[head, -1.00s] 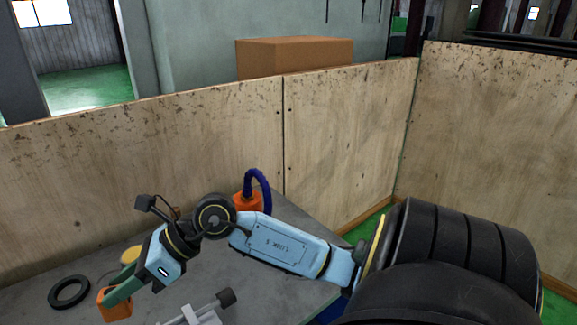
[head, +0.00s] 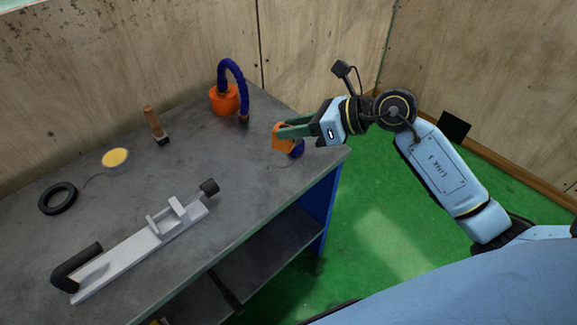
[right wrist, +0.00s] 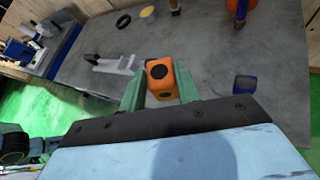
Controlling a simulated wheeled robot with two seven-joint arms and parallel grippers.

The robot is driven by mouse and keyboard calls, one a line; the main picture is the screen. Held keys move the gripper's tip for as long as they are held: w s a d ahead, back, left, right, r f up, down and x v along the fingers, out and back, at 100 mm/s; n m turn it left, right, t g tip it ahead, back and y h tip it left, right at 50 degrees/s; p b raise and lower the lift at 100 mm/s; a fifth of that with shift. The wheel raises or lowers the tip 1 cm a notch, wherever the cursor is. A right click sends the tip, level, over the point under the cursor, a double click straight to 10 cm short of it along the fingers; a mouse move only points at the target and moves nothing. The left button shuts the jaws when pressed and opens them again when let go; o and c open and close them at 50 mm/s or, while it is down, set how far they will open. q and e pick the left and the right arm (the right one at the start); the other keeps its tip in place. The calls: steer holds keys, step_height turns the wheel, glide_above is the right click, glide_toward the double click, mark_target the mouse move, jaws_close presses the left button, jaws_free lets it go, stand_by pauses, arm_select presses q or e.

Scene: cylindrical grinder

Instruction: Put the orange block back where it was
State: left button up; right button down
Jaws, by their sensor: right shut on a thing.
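The orange block (head: 279,141) is in my right gripper (head: 290,133), above the grey table's right end. In the right wrist view the block (right wrist: 165,76) sits between the two green fingers (right wrist: 161,88), with a dark round spot on its face. The gripper is shut on it. A small blue thing (head: 298,149) is partly hidden behind the block in the head view; the right wrist view shows this blue thing (right wrist: 245,84) on the table, apart from the block. My left gripper is not in view.
The grey table (head: 190,170) holds an orange pot with a blue hose (head: 224,100), a brush (head: 156,126), a yellow-topped tin (head: 116,160), a black ring (head: 58,199) and a long grey metal fixture (head: 140,245). Wooden panels (head: 320,40) stand behind. Green floor lies right of the table.

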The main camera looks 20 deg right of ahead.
steer(key=w+a+f+t+h, duration=0.1)
steer(key=w+a+f, duration=0.2)
steer(key=w+f, duration=0.35)
steer(key=shift+w+a+f+b, duration=0.15)
steer(key=shift+f+b, duration=0.15)
steer(key=shift+f, duration=1.35)
steer(key=shift+w+d+f+b, duration=0.15)
steer(key=shift+f+b, duration=0.15)
steer(key=shift+f, duration=1.4)
steer(key=shift+w+a+f+b, duration=0.15)
steer(key=shift+f+b, duration=0.15)
steer(key=shift+f, duration=1.35)
steer(key=shift+f, duration=0.15)
steer(key=c, duration=1)
jaws_free()
